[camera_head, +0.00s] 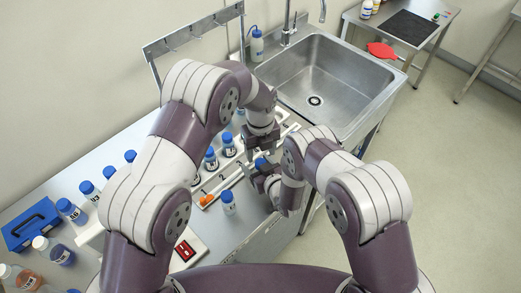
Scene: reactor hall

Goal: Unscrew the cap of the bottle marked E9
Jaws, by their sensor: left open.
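A blue-capped bottle (260,162) stands at the jaws of my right gripper (262,177), largely hidden by them. I cannot read its label, nor tell whether the jaws grip it. My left gripper (262,142) is open and points down just above and behind this blue cap. Other blue-capped bottles with labels stand nearby, one (228,202) in front on the bench, and others (211,158) and (228,144) at the rack. I cannot make out E9 on any label.
More bottles stand at the left, including a blue-capped one (70,209), near a blue case (32,224). An orange object (206,200) lies on a white tray near the front bottle. A sink (325,80) is behind right; a red-display device (185,250) is in front.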

